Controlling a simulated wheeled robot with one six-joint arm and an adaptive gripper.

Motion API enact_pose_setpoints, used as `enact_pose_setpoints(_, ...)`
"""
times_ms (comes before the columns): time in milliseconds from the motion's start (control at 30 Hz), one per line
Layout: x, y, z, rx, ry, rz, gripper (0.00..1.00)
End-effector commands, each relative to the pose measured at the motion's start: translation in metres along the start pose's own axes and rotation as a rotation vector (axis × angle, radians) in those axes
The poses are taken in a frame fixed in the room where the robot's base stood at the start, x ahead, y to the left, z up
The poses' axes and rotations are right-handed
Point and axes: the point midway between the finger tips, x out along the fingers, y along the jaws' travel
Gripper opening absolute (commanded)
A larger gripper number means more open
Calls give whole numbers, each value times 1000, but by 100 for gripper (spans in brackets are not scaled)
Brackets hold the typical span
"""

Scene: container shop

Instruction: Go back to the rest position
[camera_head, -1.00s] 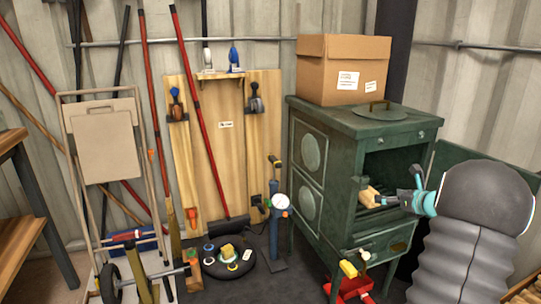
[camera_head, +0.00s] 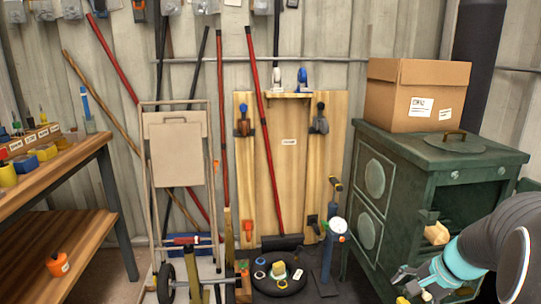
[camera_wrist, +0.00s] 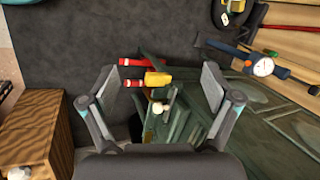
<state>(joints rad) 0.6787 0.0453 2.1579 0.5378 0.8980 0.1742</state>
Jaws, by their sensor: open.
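My gripper (camera_head: 408,284) is at the lower right of the head view, in front of the green stove (camera_head: 400,190) and below its opening. In the wrist view my gripper (camera_wrist: 168,78) has its two fingers spread wide with nothing held between them. A light wooden piece (camera_head: 437,234) lies at the stove's open firebox, apart from my gripper. In the wrist view, a red object with a yellow part (camera_wrist: 156,79) shows beyond the fingers, lower down near the stove.
A cardboard box (camera_head: 415,95) stands on the stove. A wooden workbench (camera_head: 60,175) is at the left. A folding hand truck (camera_head: 178,155) and long-handled tools lean on the wall. A round black tray (camera_head: 280,287) with small items lies on the floor.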

Motion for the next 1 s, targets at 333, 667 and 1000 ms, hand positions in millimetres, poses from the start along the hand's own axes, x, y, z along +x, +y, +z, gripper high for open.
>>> enact_pose_setpoints(333,-46,18,115,-643,79,214,88)
enact_pose_setpoints(667,-87,29,193,-1047,208,253,88)
enact_pose_setpoints(1000,-116,11,243,-1232,279,132,88)
